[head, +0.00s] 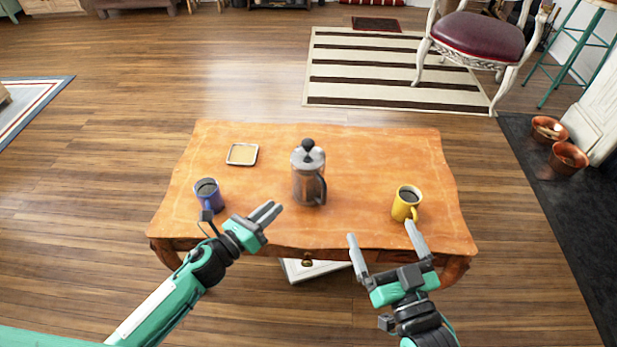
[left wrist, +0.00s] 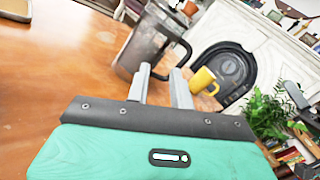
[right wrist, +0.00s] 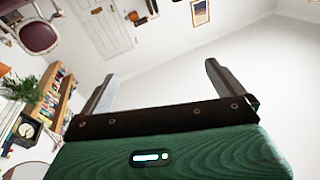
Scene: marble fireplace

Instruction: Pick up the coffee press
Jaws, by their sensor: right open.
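The coffee press (head: 306,178), a glass and metal jug with a black knob and dark handle, stands upright in the middle of the wooden table (head: 380,160). Its handle faces the front right. It also shows in the left wrist view (left wrist: 148,45), just beyond my left fingertips. My left gripper (head: 273,209) is in front of and left of the press, with its fingers a little apart and nothing between them. My right gripper (head: 381,232) is wide open and empty at the table's front edge, right of the press. The right wrist view shows no press.
A yellow mug (head: 406,203) stands at the right, just behind my right fingertips. A small square coaster (head: 242,154) lies back left. The table's back right is clear.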

